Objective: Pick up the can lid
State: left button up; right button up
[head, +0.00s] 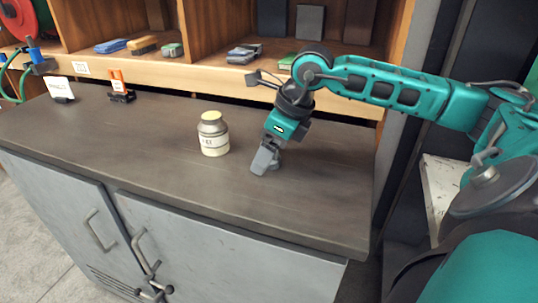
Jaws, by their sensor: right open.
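A small can (213,138) with a pale cream body, a grey upper part and a dark printed label stands upright on the dark workbench. A yellowish lid (211,116) sits on its top. My right gripper (264,162) is to the right of the can, pointing down close to the bench top, apart from the can. It is open, and nothing shows between its fingers, though the far finger is partly hidden. My left gripper is not in view.
The dark workbench top (120,140) is mostly clear around the can. A white card (61,88) and an orange and black item (119,86) stand at its back left. Behind is a wooden shelf (215,82) holding several small blocks. Grey cabinet doors (200,250) are below.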

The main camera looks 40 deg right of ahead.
jog(key=shift+c, duration=0.2)
jog(key=c, duration=1)
jog(key=shift+o, duration=0.2)
jog(key=shift+r, duration=0.2)
